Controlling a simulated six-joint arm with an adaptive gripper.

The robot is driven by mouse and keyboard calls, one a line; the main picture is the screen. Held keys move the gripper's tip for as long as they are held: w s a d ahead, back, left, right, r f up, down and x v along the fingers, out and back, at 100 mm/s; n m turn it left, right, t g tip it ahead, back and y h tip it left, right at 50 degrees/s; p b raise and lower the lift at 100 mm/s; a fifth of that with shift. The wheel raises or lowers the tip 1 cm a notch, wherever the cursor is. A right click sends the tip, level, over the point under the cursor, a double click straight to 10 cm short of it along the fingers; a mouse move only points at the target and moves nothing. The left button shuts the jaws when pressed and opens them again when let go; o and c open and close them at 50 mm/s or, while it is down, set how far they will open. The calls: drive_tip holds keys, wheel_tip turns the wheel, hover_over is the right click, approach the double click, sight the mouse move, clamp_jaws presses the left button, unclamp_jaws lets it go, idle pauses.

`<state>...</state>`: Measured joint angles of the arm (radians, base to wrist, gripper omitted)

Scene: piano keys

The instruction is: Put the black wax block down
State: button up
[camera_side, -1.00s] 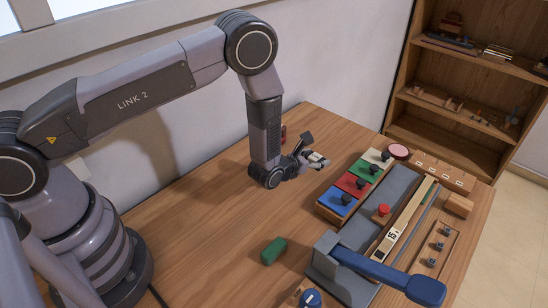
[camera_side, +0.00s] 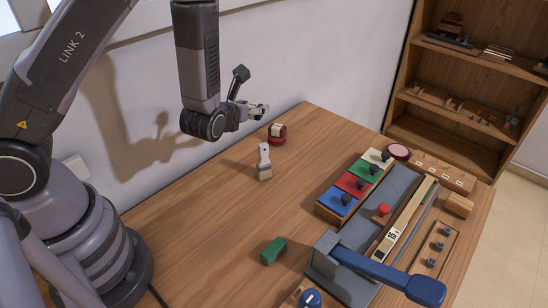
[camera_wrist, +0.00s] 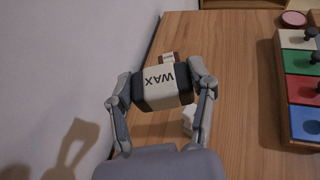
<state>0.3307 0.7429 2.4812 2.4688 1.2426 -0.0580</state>
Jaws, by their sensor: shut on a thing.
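The black wax block (camera_wrist: 162,87) has dark ends and a cream band marked "WAX". In the wrist view it sits between the two fingers of my gripper (camera_wrist: 164,92), which is shut on it. In the side view my gripper (camera_side: 250,108) holds the block high above the back left part of the wooden table (camera_side: 215,205), clear of the surface. The block looks small there, and the fingers partly hide it.
A green block (camera_side: 273,251) lies nearer the front. Coloured boxes with knobs (camera_side: 355,184) and a grey press (camera_side: 352,262) fill the right. The table's left part is clear.

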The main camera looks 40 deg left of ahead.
drive_tip(key=shift+s+a+r+n+g+y, duration=0.2)
drive_tip(key=shift+a+r+n+g+y, duration=0.2)
drive_tip(key=shift+a+r+n+y, duration=0.5)
drive_tip(key=shift+s+a+f, duration=0.1)
drive_tip(key=shift+f, duration=0.2)
drive_tip(key=s+d+f+n+g+y, duration=0.2)
drive_tip(key=s+d+f+n+y, duration=0.1)
drive_tip(key=f, duration=0.3)
drive_tip(key=n+g+y, duration=0.3)
drive_tip(key=n+g, duration=0.1)
hover_over(237, 215)
wheel_tip(237, 215, down, 7)
drive_tip(key=shift+n+g, duration=0.3)
wheel_tip(237, 215, down, 8)
drive_tip(key=shift+f, duration=0.1)
drive_tip(key=o, duration=1.1)
drive_tip(key=shift+f, duration=0.1)
drive_tip(key=shift+o, duration=0.2)
